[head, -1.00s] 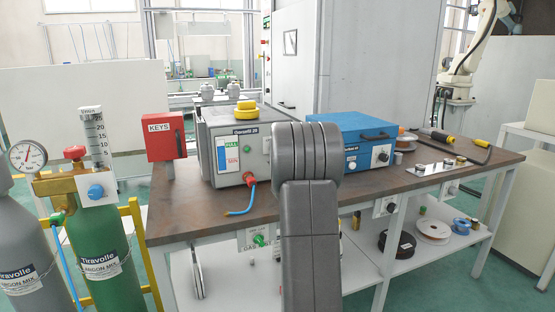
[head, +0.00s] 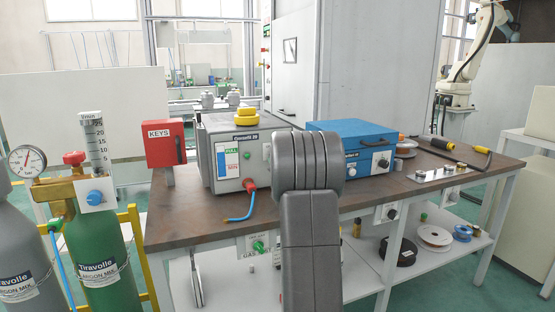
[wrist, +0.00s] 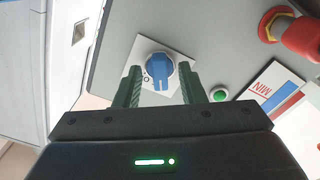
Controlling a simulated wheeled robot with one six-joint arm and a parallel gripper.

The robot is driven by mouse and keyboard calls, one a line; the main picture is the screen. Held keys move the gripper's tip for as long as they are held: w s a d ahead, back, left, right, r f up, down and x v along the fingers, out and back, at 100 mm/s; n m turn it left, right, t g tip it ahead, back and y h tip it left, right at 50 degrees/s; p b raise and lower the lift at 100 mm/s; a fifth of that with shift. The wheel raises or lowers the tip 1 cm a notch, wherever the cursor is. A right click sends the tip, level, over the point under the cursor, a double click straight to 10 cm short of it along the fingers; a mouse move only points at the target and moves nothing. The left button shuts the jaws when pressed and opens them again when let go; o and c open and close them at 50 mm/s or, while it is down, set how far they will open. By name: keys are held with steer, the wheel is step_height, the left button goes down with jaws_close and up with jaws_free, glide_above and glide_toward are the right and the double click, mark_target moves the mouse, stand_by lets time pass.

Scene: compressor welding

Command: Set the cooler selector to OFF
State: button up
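The cooler is a grey box (head: 202,163) on the bench in the head view, with a yellow item on top. In the wrist view its grey panel (wrist: 222,40) carries the selector, a blue knob (wrist: 156,73) on a white plate with a small ring mark at its left. My gripper (wrist: 160,83) is open, with one green finger on each side of the knob. I cannot tell whether the fingers touch it. The knob and my gripper are hidden behind my arm in the head view.
Near the knob are a green button (wrist: 218,95), a red hose fitting (wrist: 300,38) and a MIN level gauge (wrist: 268,100). On the bench stand a red KEYS box (head: 163,145) and a blue unit (head: 340,138). Gas cylinders (head: 95,245) stand at the left.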

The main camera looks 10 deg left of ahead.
steer(key=v, duration=1.3)
steer(key=shift+s+d, duration=0.25)
steer(key=shift+s, duration=0.1)
steer(key=shift+r+p, duration=0.1)
steer(key=shift+p, duration=0.2)
